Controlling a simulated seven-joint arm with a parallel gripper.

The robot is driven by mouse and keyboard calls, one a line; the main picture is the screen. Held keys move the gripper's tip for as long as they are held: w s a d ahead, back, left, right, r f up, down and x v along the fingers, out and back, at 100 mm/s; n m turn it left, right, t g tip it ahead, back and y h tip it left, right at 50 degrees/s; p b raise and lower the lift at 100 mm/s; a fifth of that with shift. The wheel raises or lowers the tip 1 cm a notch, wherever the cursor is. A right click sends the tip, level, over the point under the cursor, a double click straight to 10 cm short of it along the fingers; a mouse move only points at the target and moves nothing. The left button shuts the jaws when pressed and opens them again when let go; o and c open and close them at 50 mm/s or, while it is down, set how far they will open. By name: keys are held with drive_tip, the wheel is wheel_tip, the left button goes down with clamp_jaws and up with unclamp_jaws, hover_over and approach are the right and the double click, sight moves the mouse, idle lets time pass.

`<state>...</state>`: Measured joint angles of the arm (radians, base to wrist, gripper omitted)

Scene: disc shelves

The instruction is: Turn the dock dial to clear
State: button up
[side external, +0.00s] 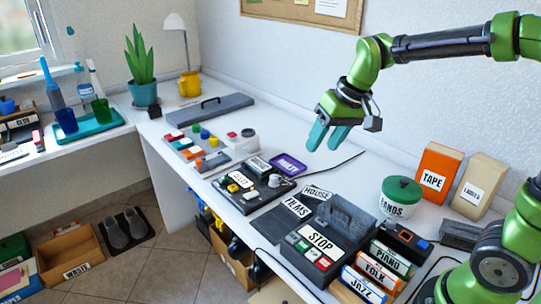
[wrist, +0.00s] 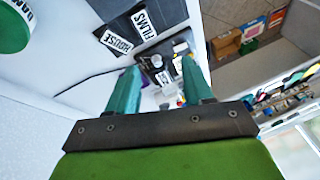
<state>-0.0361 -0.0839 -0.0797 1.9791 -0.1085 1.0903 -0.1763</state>
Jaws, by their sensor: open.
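The black dock (side external: 248,198) lies on the white bench, with white labels, a yellow button (side external: 236,187) and a round grey knob (side external: 274,180) that looks like the dial. The dial's setting and the small labels are too small to read. In the wrist view the dock (wrist: 158,60) shows between and beyond my fingertips. My gripper (side external: 327,143) is open and empty, with its two teal fingers pointing down. It hangs above the bench, to the right of and higher than the dock, apart from it. It also shows in the wrist view (wrist: 161,68).
A purple dish (side external: 288,164) lies behind the dock. The HOUSE and FILMS cards (side external: 297,207) lie to its right, near the STOP machine (side external: 320,241). A green-lidded BANDS tin (side external: 400,197) and TAPE box (side external: 437,172) stand at right. A cable crosses the bench below my gripper.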

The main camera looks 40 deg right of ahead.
drive_tip(key=s+a+m+t, duration=0.1)
drive_tip(key=s, duration=0.5)
drive_tip(key=shift+s, duration=0.2)
drive_tip(key=shift+a, duration=0.1)
drive_tip(key=s+t, duration=0.2)
drive_tip(key=s, duration=0.4)
drive_tip(key=shift+s+a+r+t, duration=0.3)
drive_tip(key=shift+s+a+r, duration=0.1)
idle(0.4)
